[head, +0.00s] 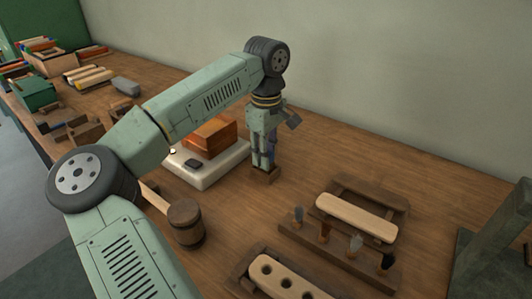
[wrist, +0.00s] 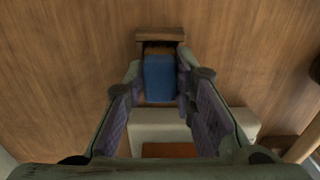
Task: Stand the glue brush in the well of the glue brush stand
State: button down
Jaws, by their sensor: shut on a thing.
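My gripper (head: 264,160) points down at the middle of the table and is shut on the glue brush. The brush shows as a broad blue handle (wrist: 159,78) between the fingers in the wrist view, and as a thin blue strip in the head view. The glue brush stand, a small brown wooden block (head: 267,176), is directly under the fingertips. In the wrist view the stand (wrist: 160,34) is just beyond the blue handle, with a dark part at the handle's end. The brush's lower end is hidden, so I cannot tell how deep it is in the well.
A white scale-like base (head: 196,176) with an orange-brown block (head: 209,137) is close on the left. A wooden mallet (head: 186,225) lies nearer. A rack of small tools (head: 325,248) and pale brush blocks (head: 357,217) are at right. The table behind the stand is clear.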

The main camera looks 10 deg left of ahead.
jog(key=shift+f, duration=0.3)
jog(key=c, duration=1.2)
grip_release()
jog(key=shift+c, duration=0.2)
jog(key=shift+o, duration=0.2)
jog(key=o, duration=0.3)
jog(key=shift+o, duration=0.2)
jog(key=shift+r, duration=0.1)
jog(key=shift+r+p, duration=2.5)
jog(key=shift+r, duration=0.95)
jog(key=shift+f, duration=0.1)
